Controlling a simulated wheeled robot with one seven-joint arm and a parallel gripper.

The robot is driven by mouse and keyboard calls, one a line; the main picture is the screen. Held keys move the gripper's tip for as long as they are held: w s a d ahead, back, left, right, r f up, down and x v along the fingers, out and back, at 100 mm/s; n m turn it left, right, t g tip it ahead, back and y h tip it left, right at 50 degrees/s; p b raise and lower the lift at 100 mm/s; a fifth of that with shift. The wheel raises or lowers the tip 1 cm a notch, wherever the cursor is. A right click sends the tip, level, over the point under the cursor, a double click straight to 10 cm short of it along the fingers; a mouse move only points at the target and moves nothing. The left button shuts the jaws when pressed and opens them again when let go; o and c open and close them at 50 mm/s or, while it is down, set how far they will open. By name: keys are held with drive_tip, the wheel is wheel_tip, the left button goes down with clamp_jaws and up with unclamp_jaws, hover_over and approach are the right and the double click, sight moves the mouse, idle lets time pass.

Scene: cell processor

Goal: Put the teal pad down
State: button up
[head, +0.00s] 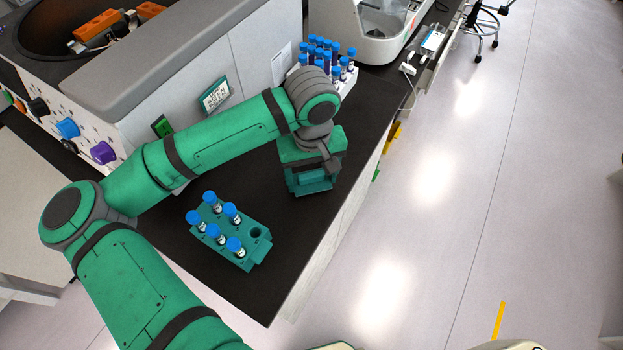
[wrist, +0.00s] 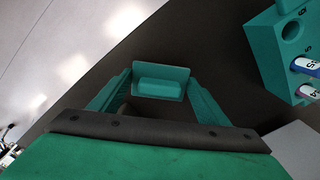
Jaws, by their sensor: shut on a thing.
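The teal pad (wrist: 161,73) is a small plate with a raised block on its face. In the wrist view it sits between the two finger ends of my gripper (wrist: 160,84), which is shut on it. In the head view my gripper (head: 311,180) points down over the black bench top (head: 232,288), near its right edge. The pad is hard to tell from the teal fingers there. I cannot tell whether the pad touches the bench.
A teal rack (head: 259,262) with several blue-capped tubes stands to the left and nearer. Another group of blue-capped tubes (head: 330,58) stands behind my gripper, by a white machine (head: 385,35). A grey machine (head: 240,45) borders the bench at the left.

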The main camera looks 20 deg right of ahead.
sight(312, 184)
drive_tip(key=shift+f, duration=0.85)
drive_tip(key=shift+f, duration=0.35)
drive_tip(key=shift+a+f, duration=0.1)
drive_tip(key=shift+f, duration=0.05)
drive_tip(key=shift+s+f, duration=0.15)
drive_tip(key=o, duration=1)
wheel_tip(312, 184, up, 13)
drive_tip(key=shift+r, duration=0.2)
